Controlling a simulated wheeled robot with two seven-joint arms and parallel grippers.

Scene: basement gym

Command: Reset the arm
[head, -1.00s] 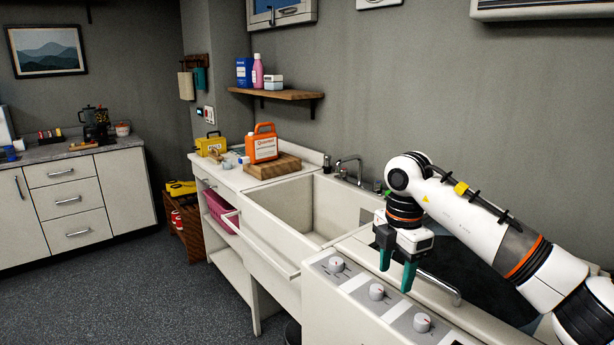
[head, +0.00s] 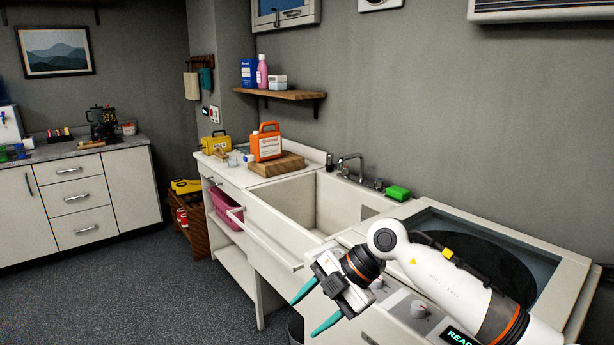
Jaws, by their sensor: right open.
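My right arm comes in from the lower right, in front of the washing machine. My right gripper (head: 308,312) has two teal fingers, spread apart with nothing between them. It hangs in front of the machine's control panel, pointing down and to the left. My left gripper is not in view.
The washer (head: 573,277) has a dark glass lid and front knobs. Left of it is a deep white sink (head: 296,213) with a tap and a green sponge (head: 397,193). An orange jug (head: 266,143) stands on a wooden board (head: 276,166). Open floor lies at left.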

